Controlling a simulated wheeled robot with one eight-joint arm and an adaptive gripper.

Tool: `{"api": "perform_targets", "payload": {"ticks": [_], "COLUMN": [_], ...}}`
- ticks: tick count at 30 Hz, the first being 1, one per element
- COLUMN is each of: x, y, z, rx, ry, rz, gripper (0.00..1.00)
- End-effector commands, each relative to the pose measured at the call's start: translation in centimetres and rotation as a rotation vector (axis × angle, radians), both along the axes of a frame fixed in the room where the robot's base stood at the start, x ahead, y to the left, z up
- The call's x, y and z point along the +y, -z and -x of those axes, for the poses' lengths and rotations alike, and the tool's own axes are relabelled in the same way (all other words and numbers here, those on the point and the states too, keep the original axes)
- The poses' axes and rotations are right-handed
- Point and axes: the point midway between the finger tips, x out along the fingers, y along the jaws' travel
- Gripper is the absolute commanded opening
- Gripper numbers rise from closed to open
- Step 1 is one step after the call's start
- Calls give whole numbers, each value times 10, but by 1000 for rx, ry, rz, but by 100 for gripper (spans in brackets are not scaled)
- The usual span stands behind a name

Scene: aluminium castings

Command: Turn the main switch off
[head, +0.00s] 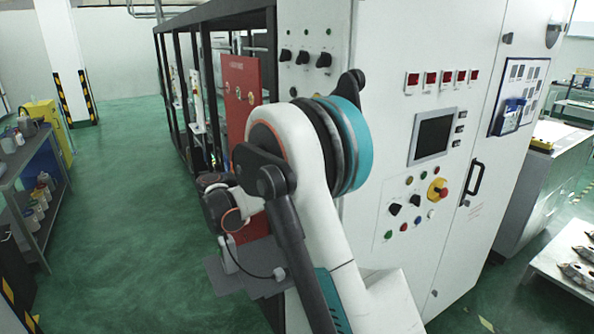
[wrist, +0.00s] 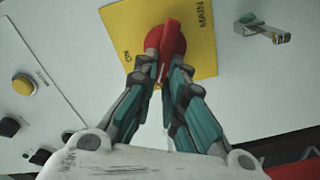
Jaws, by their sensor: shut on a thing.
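In the wrist view a red main switch handle (wrist: 170,38) sits on a yellow plate (wrist: 203,52) marked MAIN, with another partly readable label at its left. My gripper (wrist: 168,72) is shut on the handle, with its fingers on either side of the handle's lower part. The handle's raised grip looks tilted slightly from the plate's edges. In the head view my arm covers the gripper and the switch, so neither shows there.
A white cabinet (head: 445,60) carries a screen (head: 434,136), a red emergency button (head: 438,190) and several knobs. A metal latch (wrist: 265,30) juts out right of the plate. A yellow button (wrist: 22,85) lies left. Green floor (head: 115,200) is open at left.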

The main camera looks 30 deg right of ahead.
Motion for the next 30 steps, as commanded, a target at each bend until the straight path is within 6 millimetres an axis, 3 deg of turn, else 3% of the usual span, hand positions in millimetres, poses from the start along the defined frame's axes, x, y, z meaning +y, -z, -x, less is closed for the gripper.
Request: {"api": "perform_targets", "payload": {"ticks": [1,3,5,17,23,30], "x": [0,0,0,5,35,84], "y": [0,0,0,0,0,0], "z": [-1,-1,0,0,0,2], "rx": [0,0,0,0,0,0], "ry": [-2,-2,-1,-1,-4,-4], "rz": [1,1,0,0,0,0], "gripper": [0,22,31,31,31,31]}}
